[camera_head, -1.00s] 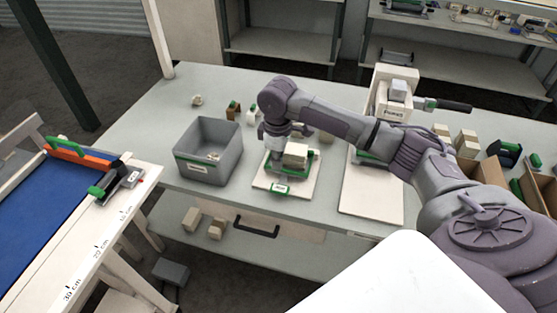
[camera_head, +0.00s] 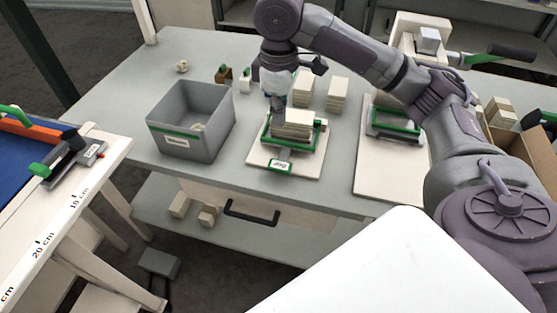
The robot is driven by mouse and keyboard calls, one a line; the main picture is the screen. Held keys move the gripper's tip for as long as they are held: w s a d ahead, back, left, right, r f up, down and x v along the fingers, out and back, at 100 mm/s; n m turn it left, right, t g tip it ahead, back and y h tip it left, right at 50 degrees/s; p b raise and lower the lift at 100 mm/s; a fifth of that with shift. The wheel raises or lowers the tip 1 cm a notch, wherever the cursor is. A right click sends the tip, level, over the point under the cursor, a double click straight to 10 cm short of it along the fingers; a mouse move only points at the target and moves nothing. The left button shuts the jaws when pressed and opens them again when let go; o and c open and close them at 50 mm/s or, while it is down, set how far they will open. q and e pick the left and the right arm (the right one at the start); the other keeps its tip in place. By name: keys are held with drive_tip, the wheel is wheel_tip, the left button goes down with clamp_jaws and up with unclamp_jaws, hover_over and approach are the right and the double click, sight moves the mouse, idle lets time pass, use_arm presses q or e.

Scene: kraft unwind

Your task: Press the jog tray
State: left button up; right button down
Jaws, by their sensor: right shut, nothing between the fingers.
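The jog tray (camera_head: 281,166) is a white board with a green frame and a "Jog" label, on the grey table. A cream stack of sheets (camera_head: 296,124) sits in its green frame. My right gripper (camera_head: 277,112) is shut and empty, pointing down at the left back side of the tray, beside the stack. The fingertips are partly hidden, and I cannot tell whether they touch the tray or the stack. My left gripper is not in view.
A grey bin (camera_head: 190,120) stands left of the tray. Cream stacks (camera_head: 338,93) stand behind it. A blue-topped bench (camera_head: 22,165) is at the left. Bare table lies between bin and tray.

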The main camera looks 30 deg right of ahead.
sight(279, 166)
wheel_tip(279, 166, down, 13)
drive_tip(key=shift+s+r+p, duration=0.15)
drive_tip(key=shift+p, duration=0.2)
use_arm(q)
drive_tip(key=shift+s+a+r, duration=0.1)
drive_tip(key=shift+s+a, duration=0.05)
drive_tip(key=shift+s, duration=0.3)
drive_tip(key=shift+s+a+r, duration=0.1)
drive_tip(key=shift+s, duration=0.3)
use_arm(e)
drive_tip(key=shift+f, duration=0.6)
